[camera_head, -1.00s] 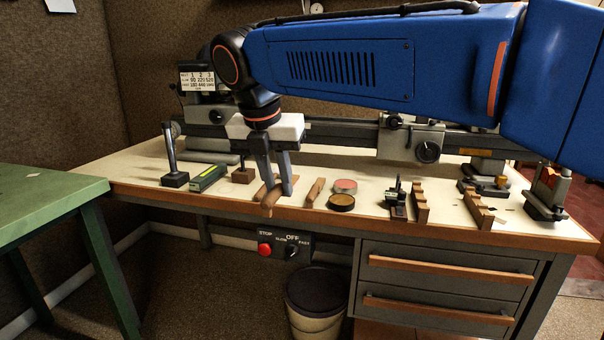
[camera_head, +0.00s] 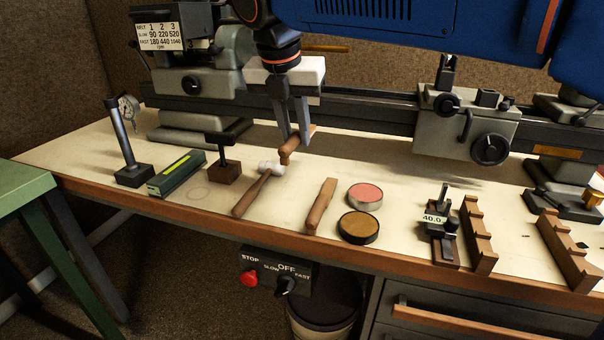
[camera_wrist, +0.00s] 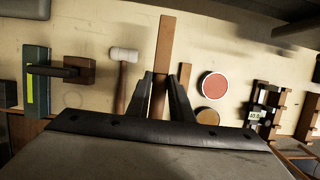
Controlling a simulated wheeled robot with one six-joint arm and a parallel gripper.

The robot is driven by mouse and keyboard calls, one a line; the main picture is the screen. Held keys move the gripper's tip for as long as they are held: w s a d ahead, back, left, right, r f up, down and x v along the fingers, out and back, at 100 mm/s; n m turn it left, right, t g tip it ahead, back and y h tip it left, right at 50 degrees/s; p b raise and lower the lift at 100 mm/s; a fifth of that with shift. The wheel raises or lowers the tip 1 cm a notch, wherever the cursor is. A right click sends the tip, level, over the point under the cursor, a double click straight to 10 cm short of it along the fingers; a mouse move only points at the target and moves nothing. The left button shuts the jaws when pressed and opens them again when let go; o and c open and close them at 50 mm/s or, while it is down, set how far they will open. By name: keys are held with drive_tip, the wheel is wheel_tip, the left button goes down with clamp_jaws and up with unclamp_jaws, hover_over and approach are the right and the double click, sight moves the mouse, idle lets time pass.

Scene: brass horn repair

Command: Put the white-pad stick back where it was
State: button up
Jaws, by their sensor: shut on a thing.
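My gripper (camera_head: 293,141) is shut on a brown wooden stick (camera_head: 289,153), over the bench behind the white-headed mallet. In the wrist view my gripper (camera_wrist: 167,74) has the stick (camera_wrist: 165,40) between its fingers, its flat length reaching past the fingertips. No white pad shows on this side of it; its underside is hidden. Another wooden stick (camera_head: 321,205) lies on the bench, right of the mallet (camera_head: 268,169), with no white pad visible. In the wrist view, this second stick (camera_wrist: 184,75) is partly hidden by a finger.
The bench top (camera_head: 80,165) has a red-pad tin (camera_head: 365,194) and a brown tin (camera_head: 358,227) to the right. A green box (camera_head: 177,173) and a small wooden-based stand (camera_head: 223,172) stand at left. Notched wooden racks (camera_head: 478,235) are at right. The lathe (camera_head: 360,110) runs behind.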

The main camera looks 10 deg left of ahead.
sight(288, 139)
wheel_tip(288, 139, down, 10)
drive_tip(key=shift+r, duration=0.15)
idle(0.4)
drive_tip(key=o, duration=0.9)
drive_tip(key=shift+o, duration=0.2)
drive_tip(key=v, duration=1.2)
